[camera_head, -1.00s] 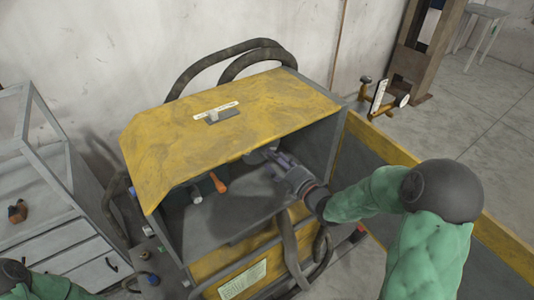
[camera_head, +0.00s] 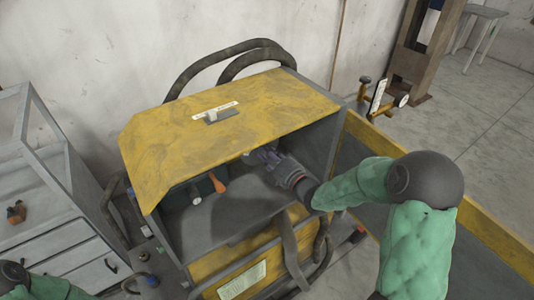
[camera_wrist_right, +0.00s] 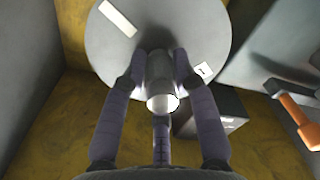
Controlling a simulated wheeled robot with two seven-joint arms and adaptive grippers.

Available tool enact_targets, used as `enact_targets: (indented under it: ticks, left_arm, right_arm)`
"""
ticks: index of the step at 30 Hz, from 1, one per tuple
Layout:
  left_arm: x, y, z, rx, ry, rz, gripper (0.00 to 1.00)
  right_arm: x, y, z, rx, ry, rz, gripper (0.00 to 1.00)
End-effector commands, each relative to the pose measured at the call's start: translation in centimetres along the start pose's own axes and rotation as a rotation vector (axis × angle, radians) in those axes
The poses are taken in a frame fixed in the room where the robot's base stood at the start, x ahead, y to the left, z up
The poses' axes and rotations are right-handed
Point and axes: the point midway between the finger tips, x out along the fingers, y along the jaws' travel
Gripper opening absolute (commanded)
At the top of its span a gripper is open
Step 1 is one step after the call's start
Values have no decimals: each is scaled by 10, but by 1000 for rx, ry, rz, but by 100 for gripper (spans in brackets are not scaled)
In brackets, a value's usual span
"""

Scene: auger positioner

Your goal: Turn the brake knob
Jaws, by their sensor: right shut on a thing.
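The brake knob (camera_wrist_right: 161,97), a short light-grey cylinder, sticks out of a round grey disc (camera_wrist_right: 205,32) in the right wrist view. The disc carries a white label and a small marked tag. My right gripper (camera_head: 258,156) reaches inside the yellow-and-grey machine housing (camera_head: 225,133). Its dark fingers (camera_wrist_right: 160,80) are shut around the knob, two on the sides and one below. In the head view the gripper hides most of the knob and disc. Only my left arm shows at the bottom left; its gripper is out of view.
An orange-handled lever (camera_head: 219,184) and a white-tipped knob (camera_head: 196,200) sit left of my right gripper; the lever also shows at the right wrist view's edge (camera_wrist_right: 298,122). The housing's roof and side walls surround the gripper. Hoses (camera_head: 288,248) hang in front.

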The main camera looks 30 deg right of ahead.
Motion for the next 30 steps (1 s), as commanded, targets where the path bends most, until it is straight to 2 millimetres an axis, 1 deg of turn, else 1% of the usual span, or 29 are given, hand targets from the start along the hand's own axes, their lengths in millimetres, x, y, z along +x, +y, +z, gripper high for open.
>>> enact_targets:
  ticks: [5, 11, 21, 30]
  left_arm:
    - [1, 0, 0, 0, 0, 0, 0]
    - [7, -2, 0, 0, 0, 0, 0]
    - [22, -8, -1, 0, 0, 0, 0]
    - [30, -11, -1, 0, 0, 0, 0]
  right_arm:
    - [0, -1, -1, 13, 3, 0, 0]
    - [0, -1, 0, 87, 7, 2, 0]
    - [0, -1, 0, 349, 16, 13, 0]
    - [0, 0, -1, 578, 23, 21, 0]
